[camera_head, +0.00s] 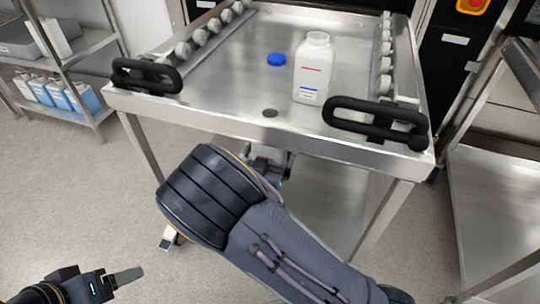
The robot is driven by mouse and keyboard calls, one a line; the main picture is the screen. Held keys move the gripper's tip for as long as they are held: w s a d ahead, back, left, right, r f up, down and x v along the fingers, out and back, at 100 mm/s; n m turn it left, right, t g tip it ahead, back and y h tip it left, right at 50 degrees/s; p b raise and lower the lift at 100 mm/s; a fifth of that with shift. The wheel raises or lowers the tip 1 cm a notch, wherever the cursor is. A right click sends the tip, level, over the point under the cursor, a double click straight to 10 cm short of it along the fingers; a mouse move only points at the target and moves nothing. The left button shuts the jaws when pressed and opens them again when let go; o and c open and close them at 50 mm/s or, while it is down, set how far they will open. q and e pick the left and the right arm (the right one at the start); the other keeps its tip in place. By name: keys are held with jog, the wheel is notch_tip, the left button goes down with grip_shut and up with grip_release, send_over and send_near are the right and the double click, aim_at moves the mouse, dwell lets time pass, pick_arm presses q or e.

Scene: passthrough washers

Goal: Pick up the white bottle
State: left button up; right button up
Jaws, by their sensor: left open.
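The white bottle (312,68) stands upright and uncapped on the steel table (215,103), near its front right. It has red and blue marks on its side. A blue cap (276,59) lies on the table to the left of the bottle.
Black handles (147,76) and (375,121) stick out at the table's front corners. Rows of rollers (205,34) line both sides. A shelf rack (62,62) with bottles stands at left, another steel rack (500,200) at right. Floor at left is clear.

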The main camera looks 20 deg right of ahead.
jog(key=c, duration=1.6)
jog(key=shift+r, duration=0.15)
jog(key=shift+r+p, duration=0.45)
jog(key=shift+r, duration=0.1)
jog(key=shift+s+a+r, duration=0.15)
jog(key=shift+r, duration=0.1)
jog(key=p+v, duration=0.3)
jog(key=v, duration=1.4)
jog(key=shift+s+a+f+p, duration=0.15)
jog(key=shift+s+a+p, duration=0.05)
jog(key=shift+s+p, duration=0.1)
